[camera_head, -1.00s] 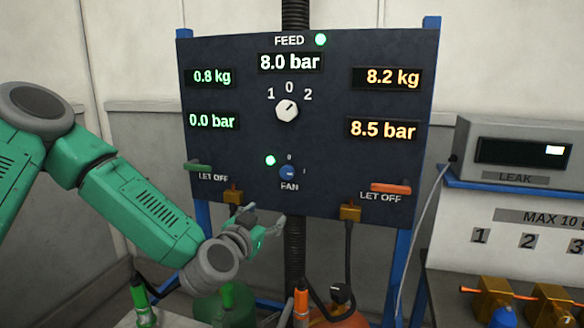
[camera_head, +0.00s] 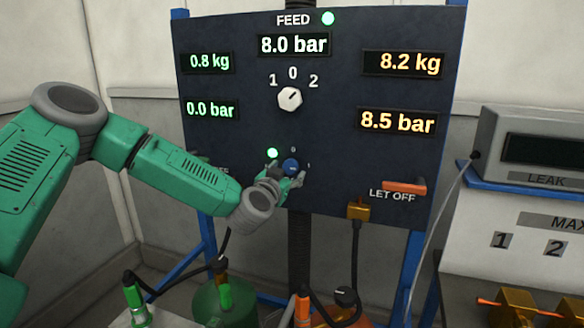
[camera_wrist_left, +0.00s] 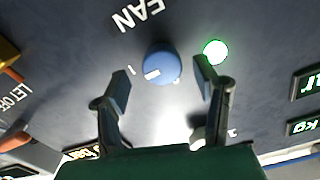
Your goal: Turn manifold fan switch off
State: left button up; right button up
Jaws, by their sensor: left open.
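The blue fan switch (camera_head: 291,165) is a round knob low on the dark manifold panel. In the left wrist view, the knob (camera_wrist_left: 161,65) has a white mark turned toward the "I" label. The green lamp (camera_head: 272,153) beside it is lit and also shows in the wrist view (camera_wrist_left: 215,52). My left gripper (camera_head: 286,176) is open, with its fingers near the panel at the knob. In the wrist view, its fingers (camera_wrist_left: 163,82) stand on either side of the knob with gaps, apparently not touching it. My right gripper is out of view.
The white feed knob (camera_head: 290,99) is above the fan switch. An orange let-off lever (camera_head: 404,187) and a brass fitting with a hose (camera_head: 358,210) are to the right. My left arm hides the left let-off lever. A leak meter (camera_head: 535,150) stands at right.

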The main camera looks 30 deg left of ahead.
aim_at(289, 169)
pick_arm(q)
jog(key=shift+w+a+f, duration=0.1)
jog(key=shift+w+a, duration=0.25)
jog(key=shift+w, duration=0.2)
jog(key=shift+w+a, duration=0.3)
jog(key=shift+w, duration=0.65)
jog(key=shift+d, duration=0.35)
jog(key=c, duration=1.2)
jog(key=shift+a, duration=0.15)
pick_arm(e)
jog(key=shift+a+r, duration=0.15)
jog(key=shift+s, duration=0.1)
